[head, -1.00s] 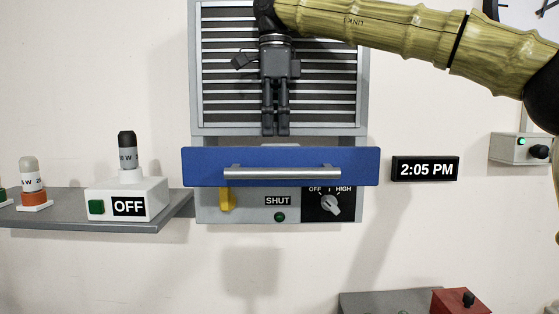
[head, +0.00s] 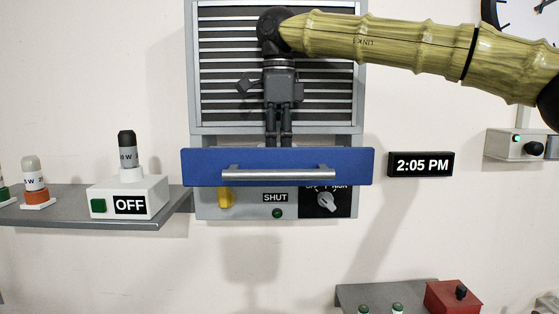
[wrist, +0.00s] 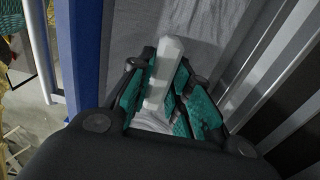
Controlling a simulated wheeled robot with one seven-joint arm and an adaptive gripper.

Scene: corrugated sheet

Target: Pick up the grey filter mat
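The grey filter mat (wrist: 190,18) shows in the wrist view as a grey, cloth-like surface behind the blue drawer front (head: 278,177). A pale grey upright tab (wrist: 166,65) stands between my teal finger pads; I cannot tell for sure that it is part of the mat. My gripper (head: 278,140) points straight down over the pulled-out drawer, and its fingertips are hidden behind the front in the head view. The fingers of my gripper (wrist: 168,98) are a narrow gap apart, one on each side of the tab, and do not look clamped on it.
The louvred grille (head: 225,90) of the wall unit is close behind my gripper. The drawer's bar handle (head: 278,174) sticks out in front. A grey shelf (head: 50,208) with a switch box (head: 150,195) is at left, and a red box (head: 452,297) at lower right.

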